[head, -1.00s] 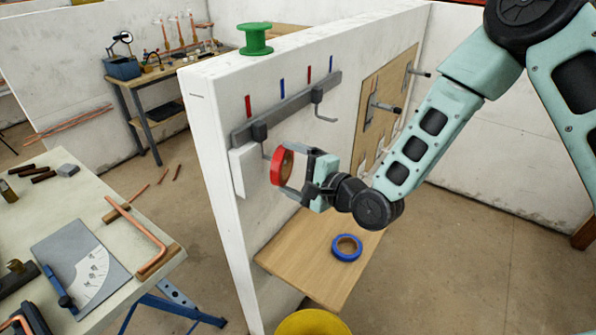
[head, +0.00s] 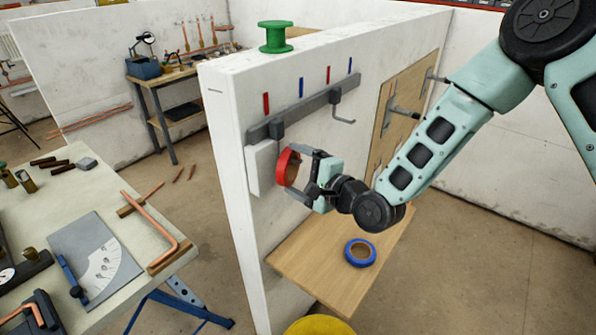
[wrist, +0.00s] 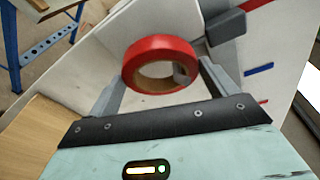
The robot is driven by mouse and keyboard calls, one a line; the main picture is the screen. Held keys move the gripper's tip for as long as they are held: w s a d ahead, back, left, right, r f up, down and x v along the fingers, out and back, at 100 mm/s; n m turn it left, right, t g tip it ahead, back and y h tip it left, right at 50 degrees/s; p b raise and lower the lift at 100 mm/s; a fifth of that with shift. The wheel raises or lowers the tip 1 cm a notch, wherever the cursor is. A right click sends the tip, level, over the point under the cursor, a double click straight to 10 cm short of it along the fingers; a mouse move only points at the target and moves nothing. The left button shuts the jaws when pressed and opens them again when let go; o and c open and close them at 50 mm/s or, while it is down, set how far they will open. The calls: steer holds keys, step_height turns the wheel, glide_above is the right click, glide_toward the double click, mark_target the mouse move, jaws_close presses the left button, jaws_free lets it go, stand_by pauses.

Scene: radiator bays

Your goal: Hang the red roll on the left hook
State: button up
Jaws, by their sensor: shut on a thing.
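The red roll (head: 283,167) is held between the two fingers of my gripper (head: 296,172), close to the white wall and just below the left hook's dark block (head: 277,130). In the wrist view the red roll (wrist: 150,50) sits between the fingertips of my gripper (wrist: 160,75), and the hook block (wrist: 226,27) is beside it. A small grey piece shows inside the roll's hole. I cannot tell whether it is the hook's tip passing through. The hook's rod is mostly hidden by the roll in the head view.
The grey rail (head: 305,108) also carries a bare right hook (head: 344,107), with red and blue marks above. A blue roll (head: 360,252) lies on the wooden shelf (head: 320,275) below. A green spool (head: 275,37) stands on the wall top. A workbench (head: 110,200) is at left.

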stand_by(0.3)
steer(key=o, duration=0.8)
steer(key=shift+o, duration=0.2)
steer(key=shift+d, duration=0.1)
